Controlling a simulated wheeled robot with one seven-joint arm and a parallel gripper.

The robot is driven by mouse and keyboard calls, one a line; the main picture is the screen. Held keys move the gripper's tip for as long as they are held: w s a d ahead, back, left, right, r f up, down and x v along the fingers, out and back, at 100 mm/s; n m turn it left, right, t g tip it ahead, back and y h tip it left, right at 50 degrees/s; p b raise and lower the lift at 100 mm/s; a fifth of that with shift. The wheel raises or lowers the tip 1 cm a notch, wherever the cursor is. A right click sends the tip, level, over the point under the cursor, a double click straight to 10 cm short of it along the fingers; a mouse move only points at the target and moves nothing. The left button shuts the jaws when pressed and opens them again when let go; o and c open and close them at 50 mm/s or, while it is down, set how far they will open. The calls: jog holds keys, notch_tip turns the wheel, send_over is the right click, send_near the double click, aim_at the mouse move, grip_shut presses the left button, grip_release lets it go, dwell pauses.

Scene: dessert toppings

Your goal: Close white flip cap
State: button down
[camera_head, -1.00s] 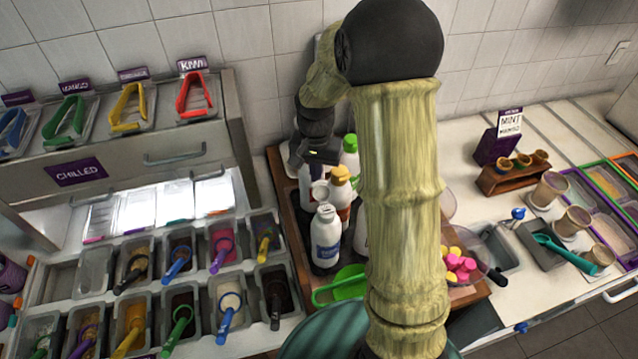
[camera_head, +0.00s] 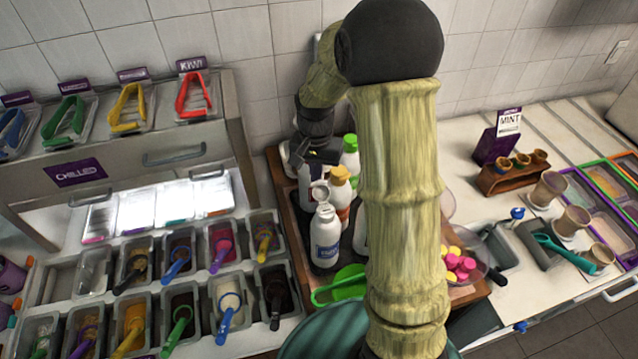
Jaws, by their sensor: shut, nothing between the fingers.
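Several squeeze bottles stand in a dark tray on a wooden board. A white bottle with a blue label (camera_head: 326,238) stands upright at the front. Just behind it is a white flip cap (camera_head: 319,191), which looks raised and open; the bottle under it is partly hidden. My gripper (camera_head: 312,172) is shut and empty, pointing down just behind and above this cap. I cannot tell whether it touches the cap. My forearm hides the bottles to the right.
A yellow-capped bottle (camera_head: 340,190) and a green-capped bottle (camera_head: 350,155) stand close on the right. A green scoop (camera_head: 345,283) lies in front. Topping bins (camera_head: 180,245) fill the left. The tiled wall is close behind.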

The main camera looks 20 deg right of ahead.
aim_at(320, 184)
dwell(0.3)
jog(key=shift+s+r, duration=0.4)
jog(key=shift+s, duration=0.4)
jog(key=shift+s+r, duration=0.35)
jog(key=shift+s, duration=0.4)
notch_tip(320, 184, up, 8)
jog(key=p, duration=0.7)
jog(key=shift+f, duration=0.1)
jog(key=s+f+n+t+b, duration=0.2)
jog(key=s+f+n+b, duration=0.4)
jog(key=s, duration=0.6)
notch_tip(320, 184, down, 2)
jog(key=b, duration=0.3)
jog(key=shift+t, duration=0.3)
